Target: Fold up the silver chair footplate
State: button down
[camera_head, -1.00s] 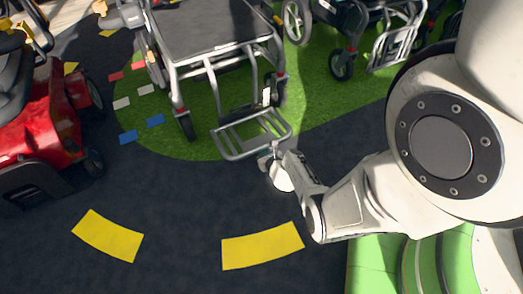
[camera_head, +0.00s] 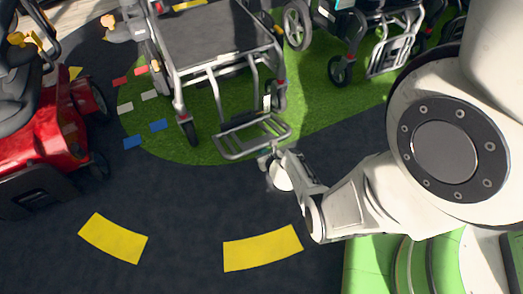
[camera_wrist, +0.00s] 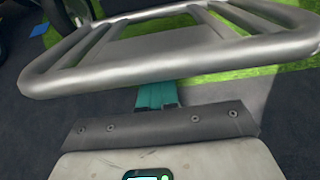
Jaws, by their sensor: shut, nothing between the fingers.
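The silver chair (camera_head: 218,55) stands on the green patch in the head view, with a dark seat and silver frame. Its footplate (camera_head: 253,149), a silver tube frame, is folded down and lies about level at the chair's front, low over the floor. In the wrist view the footplate (camera_wrist: 190,67) spans the upper picture as thick silver bars. My gripper (camera_wrist: 157,94) shows teal fingers that are shut and empty, with their tips at or under the footplate's near bar. In the head view my gripper (camera_head: 268,155) is at the footplate's near edge; contact cannot be told.
A red scooter (camera_head: 50,125) stands at the left. Another wheeled chair with a silver footplate (camera_head: 393,50) stands at the upper right. Yellow floor marks (camera_head: 262,248) lie on open dark floor in front. Small coloured floor marks (camera_head: 158,125) lie left of the chair.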

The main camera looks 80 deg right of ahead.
aim_at(260, 143)
jog(key=shift+w+d+r+p, duration=0.15)
jog(key=shift+r+p, duration=0.3)
jog(key=shift+r, duration=0.15)
jog(key=shift+w+d+r+p, duration=0.2)
jog(key=shift+r+p, duration=0.25)
jog(key=shift+r, duration=0.15)
jog(key=shift+w+d+r+p, duration=0.1)
jog(key=shift+d+r+p, duration=0.05)
jog(key=shift+r+p, duration=0.4)
jog(key=shift+r, duration=0.1)
jog(key=shift+w+d+r+p, duration=0.2)
jog(key=shift+r+p, duration=0.15)
jog(key=shift+r, duration=0.1)
jog(key=shift+w+d+r+p, duration=0.15)
jog(key=shift+d+r+p, duration=0.1)
jog(key=shift+r+p, duration=0.2)
jog(key=shift+w+d+r+p, duration=0.2)
jog(key=shift+r+p, duration=0.1)
jog(key=shift+r, duration=0.2)
jog(key=shift+w+d+r, duration=0.15)
jog(key=shift+d+r, duration=0.05)
jog(key=shift+w+d+r+p, duration=0.4)
jog(key=shift+r+p, duration=0.1)
jog(key=shift+r, duration=0.1)
jog(key=shift+w+d+r+p, duration=0.3)
jog(key=shift+d+r+p, duration=0.05)
jog(key=shift+r+p, duration=0.2)
jog(key=shift+w+d+r, duration=0.15)
jog(key=shift+d+r, duration=0.1)
